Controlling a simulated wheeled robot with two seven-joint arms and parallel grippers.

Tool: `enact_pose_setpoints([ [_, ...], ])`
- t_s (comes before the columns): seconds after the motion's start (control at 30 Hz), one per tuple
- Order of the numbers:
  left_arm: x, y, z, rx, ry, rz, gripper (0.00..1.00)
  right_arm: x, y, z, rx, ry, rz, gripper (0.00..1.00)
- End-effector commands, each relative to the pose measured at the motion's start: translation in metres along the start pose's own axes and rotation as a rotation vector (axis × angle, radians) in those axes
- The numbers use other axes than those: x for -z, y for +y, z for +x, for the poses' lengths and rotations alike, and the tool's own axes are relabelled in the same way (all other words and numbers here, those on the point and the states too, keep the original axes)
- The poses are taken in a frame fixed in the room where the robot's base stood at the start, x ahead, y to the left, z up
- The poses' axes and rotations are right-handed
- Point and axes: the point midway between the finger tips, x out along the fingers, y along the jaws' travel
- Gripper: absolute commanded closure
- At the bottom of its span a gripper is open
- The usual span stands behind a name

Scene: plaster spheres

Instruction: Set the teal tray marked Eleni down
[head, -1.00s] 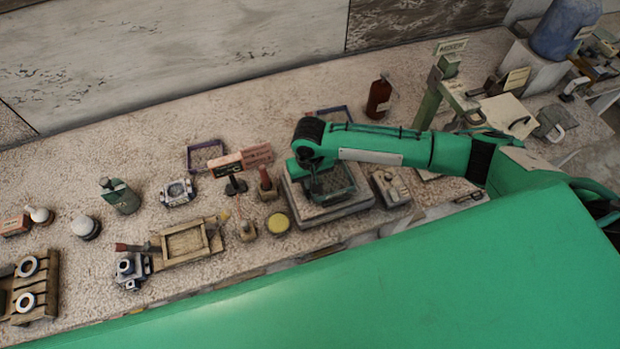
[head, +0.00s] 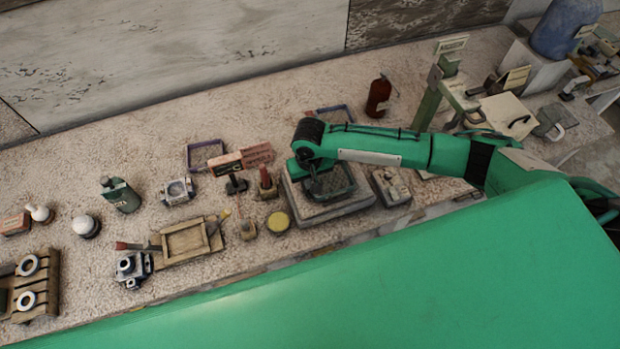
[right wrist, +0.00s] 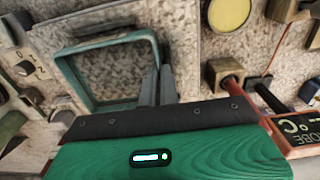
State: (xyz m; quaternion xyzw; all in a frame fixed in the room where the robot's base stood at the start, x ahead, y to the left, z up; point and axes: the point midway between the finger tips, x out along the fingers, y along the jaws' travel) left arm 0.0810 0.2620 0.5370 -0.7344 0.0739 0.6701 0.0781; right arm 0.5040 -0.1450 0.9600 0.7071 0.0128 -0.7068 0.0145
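The teal tray (head: 353,184) is a shallow open frame with a speckled floor, over the square pale slab (head: 305,209) at the bench's front. It also shows in the right wrist view (right wrist: 108,41). My right gripper (head: 314,184) is at the tray's left side. In the right wrist view its fingers (right wrist: 158,86) are close together on the tray's rim. Whether the tray touches the slab I cannot tell. The name Eleni is not readable. My left gripper is out of view.
A yellow round lid (head: 278,222), a small handled block (head: 267,187) and a signed stand (head: 236,183) are left of the slab. A grey box with knobs (head: 391,186) is close on the right. Clear bench lies towards the wall.

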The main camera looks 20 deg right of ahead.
Motion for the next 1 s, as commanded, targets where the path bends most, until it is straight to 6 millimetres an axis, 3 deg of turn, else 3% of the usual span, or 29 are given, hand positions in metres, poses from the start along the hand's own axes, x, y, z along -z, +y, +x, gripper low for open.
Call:
enact_pose_setpoints([
  [0.37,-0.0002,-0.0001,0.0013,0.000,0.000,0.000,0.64,0.0001,-0.0001,0.0078,0.000,0.000,0.000,1.00],
  [0.5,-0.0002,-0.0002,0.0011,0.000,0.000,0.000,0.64,0.0002,-0.0001,0.0074,0.000,0.000,0.000,0.72],
  [1.0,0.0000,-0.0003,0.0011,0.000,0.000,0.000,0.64,-0.0001,0.0001,0.0075,0.000,0.000,0.000,0.72],
])
